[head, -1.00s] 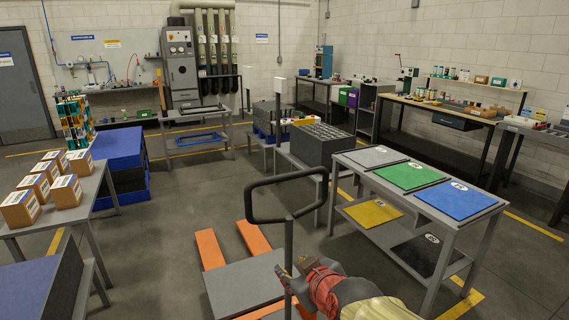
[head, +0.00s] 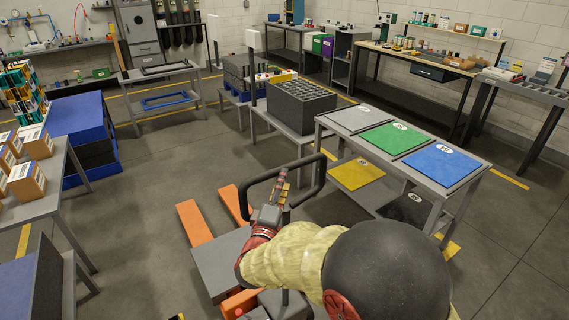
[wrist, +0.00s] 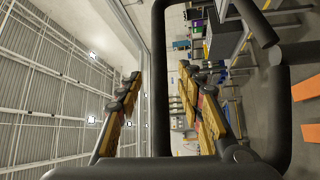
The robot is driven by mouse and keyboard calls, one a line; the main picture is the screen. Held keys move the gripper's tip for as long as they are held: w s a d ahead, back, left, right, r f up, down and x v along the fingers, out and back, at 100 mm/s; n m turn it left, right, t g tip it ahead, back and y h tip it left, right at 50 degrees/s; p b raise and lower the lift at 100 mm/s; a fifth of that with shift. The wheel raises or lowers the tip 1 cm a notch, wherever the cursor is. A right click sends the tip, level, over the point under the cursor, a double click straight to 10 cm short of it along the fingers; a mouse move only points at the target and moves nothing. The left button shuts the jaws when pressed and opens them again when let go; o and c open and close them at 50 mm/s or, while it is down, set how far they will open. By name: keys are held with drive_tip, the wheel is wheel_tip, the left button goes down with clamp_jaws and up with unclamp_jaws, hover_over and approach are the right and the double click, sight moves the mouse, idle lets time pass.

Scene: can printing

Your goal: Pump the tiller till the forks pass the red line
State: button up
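The tiller (head: 318,185) is a dark looped handle standing over the pallet truck. Its loop fills much of the wrist view (wrist: 270,30). My gripper (head: 282,180) is at the left part of the loop. In the wrist view, its yellow-and-dark fingers (wrist: 160,75) are spread apart, with one bar of the loop showing between them; I cannot tell if they touch it. The orange forks (head: 193,221) stick out low beyond the grey deck (head: 218,262) and also show in the wrist view (wrist: 306,88). My arm hides the tiller's base. I see no red line.
A table with grey, green and blue mats (head: 391,138) stands right of the tiller. A dark crate with cells (head: 300,105) sits on a stand behind. Cartons (head: 27,180) stand on a table at left. Floor is open left of the forks.

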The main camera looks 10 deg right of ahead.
drive_tip(key=b+x, duration=0.1)
drive_tip(key=x, duration=0.5)
drive_tip(key=shift+w+d, duration=0.15)
drive_tip(key=shift+w, duration=0.25)
drive_tip(key=shift+c, duration=0.7)
drive_tip(key=c, duration=0.8)
clamp_jaws()
